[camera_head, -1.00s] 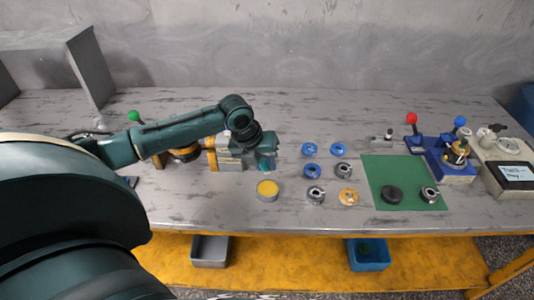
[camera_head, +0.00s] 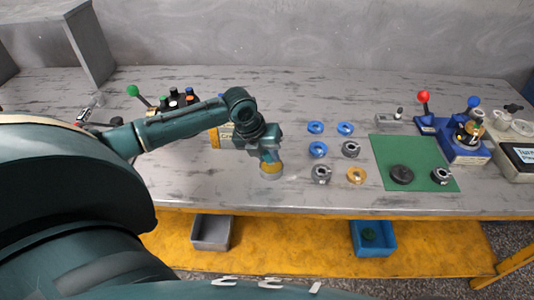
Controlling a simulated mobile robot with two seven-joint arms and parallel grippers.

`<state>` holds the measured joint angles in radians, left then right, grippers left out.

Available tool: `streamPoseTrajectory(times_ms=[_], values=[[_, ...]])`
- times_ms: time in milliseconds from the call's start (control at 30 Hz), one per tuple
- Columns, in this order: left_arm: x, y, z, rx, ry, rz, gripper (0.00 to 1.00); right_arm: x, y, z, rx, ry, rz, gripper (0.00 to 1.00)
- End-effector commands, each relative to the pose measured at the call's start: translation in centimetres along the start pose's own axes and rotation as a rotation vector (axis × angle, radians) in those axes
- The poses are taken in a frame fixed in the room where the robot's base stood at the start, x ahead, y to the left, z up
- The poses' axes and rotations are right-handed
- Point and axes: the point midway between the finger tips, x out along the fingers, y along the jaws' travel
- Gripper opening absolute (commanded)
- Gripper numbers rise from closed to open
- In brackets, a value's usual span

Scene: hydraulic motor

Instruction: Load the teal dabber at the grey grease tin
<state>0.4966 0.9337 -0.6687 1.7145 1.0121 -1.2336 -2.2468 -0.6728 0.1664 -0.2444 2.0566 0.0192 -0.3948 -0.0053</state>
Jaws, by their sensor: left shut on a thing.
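The grey grease tin (camera_head: 271,176), with yellow grease in it, stands on the bench near the front edge. My left gripper (camera_head: 268,157) points down right over the tin and is shut on the teal dabber. The dabber is hard to make out between the fingers, as its colour is close to that of my arm. Its lower end is at the tin's mouth; I cannot tell whether it touches the grease. My right gripper is not in view.
Blue rings (camera_head: 318,149) and metal rings (camera_head: 321,174) lie to the right, with a yellow ring (camera_head: 357,175). A green mat (camera_head: 416,152) holds a black disc (camera_head: 402,175). A grey bin (camera_head: 196,232) and a blue bin (camera_head: 388,247) sit below.

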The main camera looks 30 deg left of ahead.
Motion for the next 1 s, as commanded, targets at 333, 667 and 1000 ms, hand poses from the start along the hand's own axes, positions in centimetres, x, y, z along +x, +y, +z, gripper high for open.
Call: streamPoseTrajectory(times_ms=[333, 667, 1000], values=[[-0.05, -0.02, 0.01, 0.0, 0.0, 0.0, 0.03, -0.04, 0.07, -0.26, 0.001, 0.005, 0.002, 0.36], [0.06, 0.01, -0.01, 0.0, 0.0, 0.0, 0.03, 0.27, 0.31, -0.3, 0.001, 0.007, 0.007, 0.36], [0.46, 0.13, -0.11, 0.0, 0.001, 0.0, 0.03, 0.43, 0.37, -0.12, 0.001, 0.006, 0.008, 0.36]])
